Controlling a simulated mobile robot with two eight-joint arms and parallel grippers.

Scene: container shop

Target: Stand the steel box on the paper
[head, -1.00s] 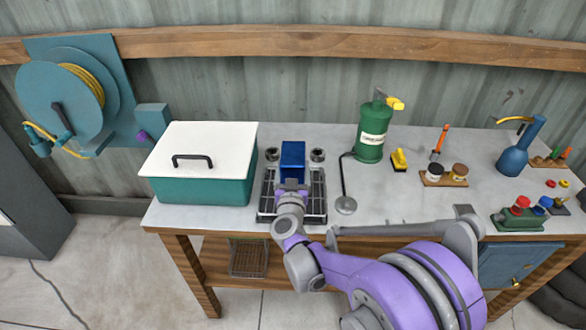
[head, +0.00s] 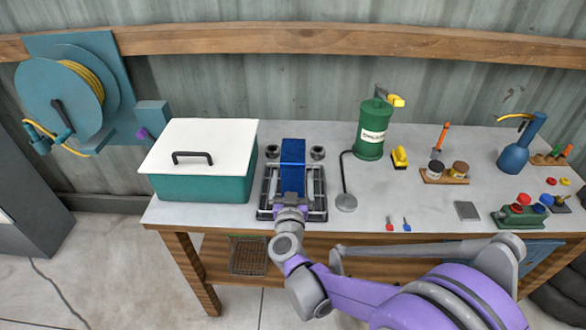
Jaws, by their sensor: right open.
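A tall blue box (head: 292,178) stands in or on a dark wire rack (head: 319,201) on the workbench; no other box looks like the steel box, but I cannot tell its material. A small grey square sheet (head: 467,210) lies flat near the bench's front right and may be the paper. Nothing stands on it. My right gripper (head: 292,203) is open at the near side of the blue box, low against its front. Its fingertips are small and partly hidden, and I cannot tell whether they touch the box. My left gripper is not in view.
A teal bin with a white lid (head: 205,150) stands left of the rack. A green canister (head: 371,132) with a hose is at right. Small red (head: 389,224) and blue (head: 406,224) pieces lie near the front edge. A green block with knobs (head: 518,217) sits beside the sheet.

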